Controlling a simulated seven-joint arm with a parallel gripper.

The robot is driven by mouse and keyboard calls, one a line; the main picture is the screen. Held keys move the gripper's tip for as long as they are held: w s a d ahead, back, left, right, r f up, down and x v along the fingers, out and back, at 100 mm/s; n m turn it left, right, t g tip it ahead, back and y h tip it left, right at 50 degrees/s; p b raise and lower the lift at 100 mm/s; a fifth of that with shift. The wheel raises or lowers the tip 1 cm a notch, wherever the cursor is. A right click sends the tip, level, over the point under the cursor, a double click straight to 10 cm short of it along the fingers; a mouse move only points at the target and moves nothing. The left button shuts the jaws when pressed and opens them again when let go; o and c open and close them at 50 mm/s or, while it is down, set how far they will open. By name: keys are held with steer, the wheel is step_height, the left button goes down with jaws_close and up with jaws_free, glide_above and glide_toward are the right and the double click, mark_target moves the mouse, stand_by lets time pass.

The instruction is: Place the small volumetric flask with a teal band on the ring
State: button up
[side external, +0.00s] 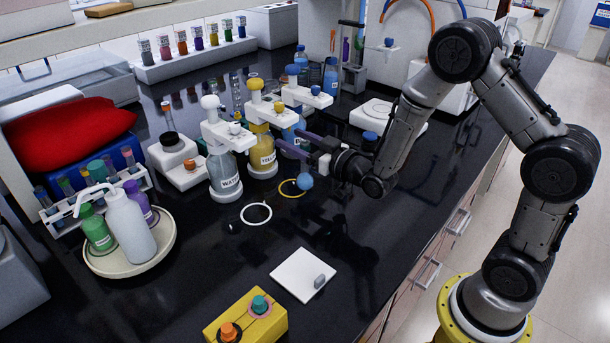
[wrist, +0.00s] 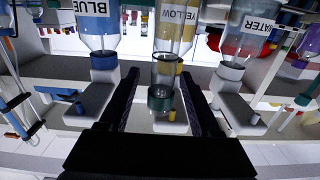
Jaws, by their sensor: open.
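In the wrist view a clear glass vessel with a teal band (wrist: 160,98) sits between my fingers, in front of the yellow bottle; it looks like the small flask. In the side view a small round blue shape (side external: 305,182) shows just below my gripper (side external: 303,146), by the yellow ring; its band cannot be made out there. My gripper is open, with its two fingers apart, pointing at the bottles. A white ring (side external: 270,210) and a yellow ring (side external: 281,190) lie flat on the black bench; the white one is bare.
The WATER bottle (side external: 224,175), YELLOW bottle (side external: 262,155) and blue bottle (side external: 293,133) stand close beyond the rings, with white dispenser tops. A white plate (side external: 296,270) and yellow box (side external: 235,325) are in front. A tray (side external: 160,252) of bottles is at left.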

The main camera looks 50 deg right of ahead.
steer(key=shift+w, duration=0.1)
jaws_close()
stand_by(1.4)
